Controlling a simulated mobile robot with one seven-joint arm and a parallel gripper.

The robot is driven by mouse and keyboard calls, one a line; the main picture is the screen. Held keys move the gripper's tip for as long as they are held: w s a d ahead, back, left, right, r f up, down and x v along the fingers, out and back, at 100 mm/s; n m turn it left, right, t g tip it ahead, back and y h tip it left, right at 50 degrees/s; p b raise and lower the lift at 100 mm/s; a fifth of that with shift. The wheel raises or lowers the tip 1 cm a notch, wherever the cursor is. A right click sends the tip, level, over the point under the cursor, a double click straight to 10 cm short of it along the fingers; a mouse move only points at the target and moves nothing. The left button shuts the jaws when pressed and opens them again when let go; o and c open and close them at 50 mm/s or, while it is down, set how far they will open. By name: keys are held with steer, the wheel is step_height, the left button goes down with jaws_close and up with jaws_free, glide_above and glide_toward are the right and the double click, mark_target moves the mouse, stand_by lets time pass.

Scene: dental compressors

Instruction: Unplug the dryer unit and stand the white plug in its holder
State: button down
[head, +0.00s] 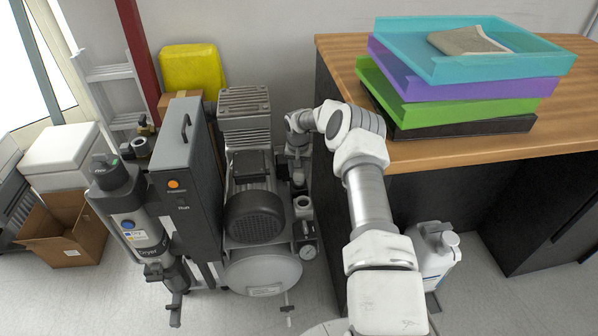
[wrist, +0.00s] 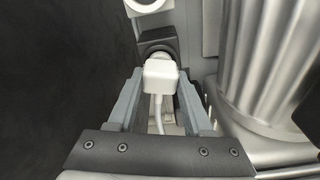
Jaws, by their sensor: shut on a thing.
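In the wrist view the white plug (wrist: 160,77) sits between the two grey fingers of my gripper (wrist: 161,90), which is shut on it. A white cord (wrist: 159,115) hangs from the plug between the fingers. Right behind the plug is a dark square fitting (wrist: 157,43); I cannot tell whether the plug is still seated in it. In the head view my gripper is down in the gap between the compressor (head: 254,215) and the desk, and the plug cannot be made out. The dryer unit (head: 137,213) is the grey cylinder at left. I cannot identify the plug holder.
The gap is tight: a dark surface (wrist: 60,70) fills the left of the wrist view and a ribbed grey cylinder (wrist: 270,70) stands close on the right. The wooden desk (head: 340,55) carries stacked trays (head: 450,85). A white jug (head: 436,255) stands on the floor.

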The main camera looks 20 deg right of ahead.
steer(key=shift+f, duration=0.4)
steer(key=shift+c, duration=1.2)
jaws_free()
step_height(320, 180, up, 17)
steer(key=s+a+p, duration=0.1)
steer(key=s+p, duration=0.1)
steer(key=p, duration=0.3)
steer(key=shift+r, duration=0.2)
